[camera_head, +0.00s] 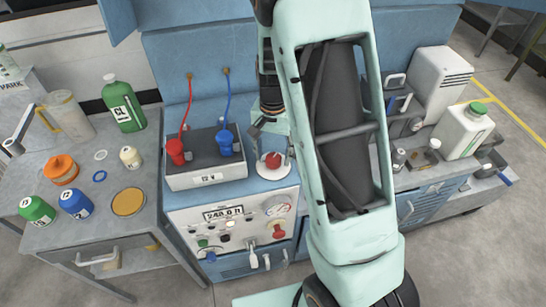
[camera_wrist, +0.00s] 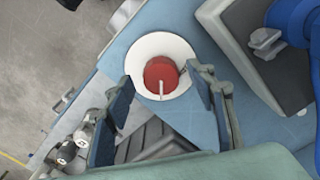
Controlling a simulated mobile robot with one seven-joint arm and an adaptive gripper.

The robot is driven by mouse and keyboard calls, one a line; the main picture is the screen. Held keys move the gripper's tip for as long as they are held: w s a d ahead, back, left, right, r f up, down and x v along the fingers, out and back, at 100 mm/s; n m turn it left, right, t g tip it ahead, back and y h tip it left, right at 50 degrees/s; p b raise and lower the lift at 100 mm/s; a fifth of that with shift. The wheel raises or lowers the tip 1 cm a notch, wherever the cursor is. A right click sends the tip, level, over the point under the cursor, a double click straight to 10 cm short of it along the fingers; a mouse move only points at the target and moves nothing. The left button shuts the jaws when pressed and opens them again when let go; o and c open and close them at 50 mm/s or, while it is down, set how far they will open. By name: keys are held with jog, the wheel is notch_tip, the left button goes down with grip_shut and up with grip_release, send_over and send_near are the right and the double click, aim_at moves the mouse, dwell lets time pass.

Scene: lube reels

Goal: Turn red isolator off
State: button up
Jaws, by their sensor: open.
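The red isolator (camera_head: 273,160) is a round red knob on a white disc (camera_head: 266,173), on the blue top of the cabinet. In the wrist view the red knob (camera_wrist: 158,70) sits near the top middle, with a pale bar at its lower edge, on the white disc (camera_wrist: 181,49). My gripper (camera_head: 268,130) is above the isolator in the head view. In the wrist view its two fingers (camera_wrist: 160,76) are spread wide, one on each side of the knob, and hold nothing. Whether a finger touches the disc, I cannot tell.
A grey box with red (camera_head: 175,150) and blue (camera_head: 225,141) nozzles stands just left of the isolator. The front panel (camera_head: 225,238) below carries a display, gauge and several knobs. A bench (camera_head: 125,225) with bottles is at left. My arm hides much of the right side.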

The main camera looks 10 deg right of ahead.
jog(key=shift+f, duration=1.1)
jog(key=c, duration=1.2)
